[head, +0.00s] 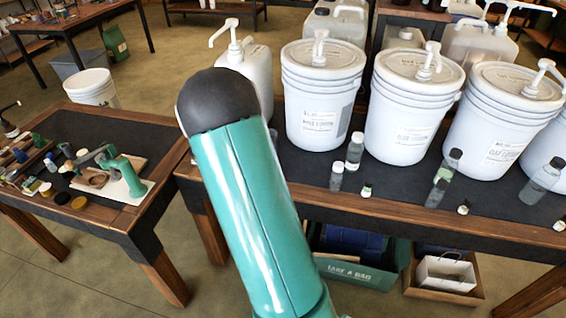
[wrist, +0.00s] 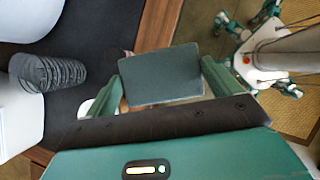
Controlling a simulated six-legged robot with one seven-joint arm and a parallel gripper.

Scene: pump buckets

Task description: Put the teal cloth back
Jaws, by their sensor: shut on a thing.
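The wrist view shows my gripper (wrist: 166,66), its two green fingers on either side of a flat, dark teal rectangle, the teal cloth (wrist: 160,78). The gripper is shut on the cloth. The cloth looks folded and flat, and its lower edge is hidden by the gripper body. It is seen near the wooden edge of a dark-topped table (wrist: 158,22); its height above that edge is unclear. In the head view my arm fills the middle, and the gripper and cloth do not show there.
Several white pump buckets (head: 318,100) stand on the main table, with small bottles (head: 354,150) in front. A left table (head: 130,225) holds a teal tool on a board and several small items. A green bin (head: 365,272) and a wooden crate (head: 445,285) sit below. My legs show in the wrist view.

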